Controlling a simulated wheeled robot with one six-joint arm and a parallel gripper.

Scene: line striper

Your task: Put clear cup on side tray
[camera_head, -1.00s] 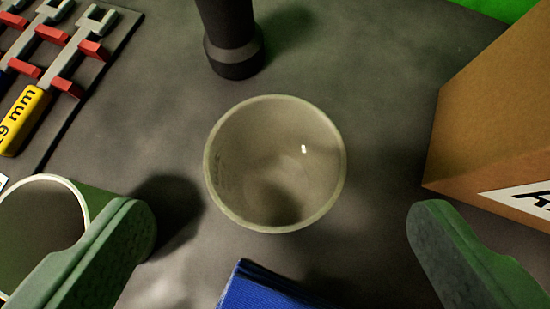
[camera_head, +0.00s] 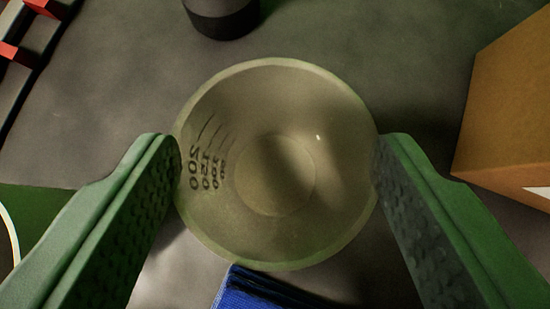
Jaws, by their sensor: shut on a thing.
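The clear cup (camera_head: 275,175) is a translucent, yellowish cup with dark measuring marks on its left inner wall. It appears upright in the middle of the view, seen from above into its open top, and looks empty. My gripper (camera_head: 278,165) is shut on the cup, with one green finger against its left side and one against its right side. Whether its base touches the grey surface cannot be told. No side tray can be made out.
A black cylindrical object (camera_head: 222,14) stands just behind the cup. A cardboard box (camera_head: 510,105) is at the right. A blue item (camera_head: 262,290) lies close in front. Part of a rack with red pieces (camera_head: 18,52) is at the upper left. A white-rimmed round thing (camera_head: 8,240) shows at the left edge.

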